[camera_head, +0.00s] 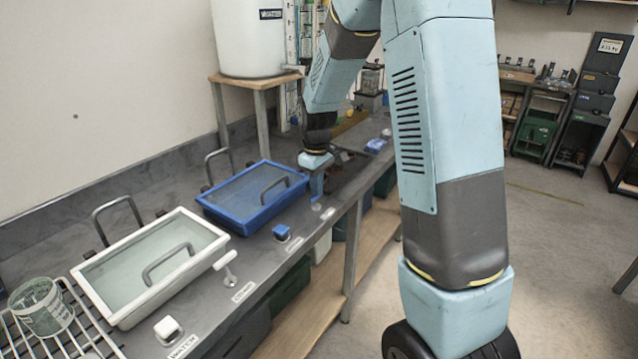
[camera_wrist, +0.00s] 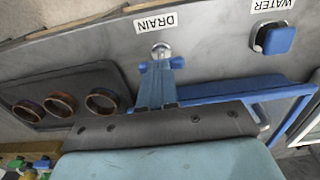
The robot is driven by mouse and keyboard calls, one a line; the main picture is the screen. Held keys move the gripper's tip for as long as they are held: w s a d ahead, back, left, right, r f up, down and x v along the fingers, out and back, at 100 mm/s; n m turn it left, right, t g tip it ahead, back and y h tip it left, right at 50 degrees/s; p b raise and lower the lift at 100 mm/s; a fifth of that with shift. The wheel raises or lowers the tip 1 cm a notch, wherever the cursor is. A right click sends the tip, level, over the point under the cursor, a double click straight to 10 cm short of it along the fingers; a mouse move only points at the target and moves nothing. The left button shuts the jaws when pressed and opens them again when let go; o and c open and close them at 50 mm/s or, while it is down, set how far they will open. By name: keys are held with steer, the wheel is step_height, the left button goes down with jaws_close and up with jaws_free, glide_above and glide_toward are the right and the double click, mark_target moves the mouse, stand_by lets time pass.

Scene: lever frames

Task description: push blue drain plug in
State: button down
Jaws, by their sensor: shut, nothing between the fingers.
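The blue drain plug (camera_wrist: 146,67) shows in the wrist view as a blue crossbar on a bright metal stem, just below the DRAIN label. My gripper (camera_wrist: 157,88) is shut and empty, its blue fingers pointing at the plug. The fingertips overlap the crossbar in this view; I cannot tell whether they touch it. In the head view my gripper (camera_head: 317,184) reaches down to the bench front, right of the blue tray (camera_head: 213,209). The plug cannot be told apart from the fingers there.
A blue WATER button (camera_head: 281,232) also shows in the wrist view (camera_wrist: 276,39). A white tray (camera_head: 93,282) stands left of the blue one, with a white T-handled plug (camera_head: 226,264) and white button (camera_head: 168,328). In the wrist view, a dark holder with copper rings (camera_wrist: 102,102) lies left of my fingers.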

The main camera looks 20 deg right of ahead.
steer(key=shift+s+f, duration=0.2)
steer(key=shift+f, duration=0.1)
step_height(320, 180, up, 13)
steer(key=s+d+r+m+t, duration=0.2)
steer(key=s+d+r+m, duration=0.15)
steer(key=s+r, duration=0.75)
steer(key=s+f+m+t, duration=0.2)
steer(key=s+m+t, duration=0.1)
steer(key=s, duration=1.3)
steer(key=shift+s+d+m, duration=0.4)
steer(key=shift+m, duration=0.35)
steer(key=c, duration=1.8)
jaws_free()
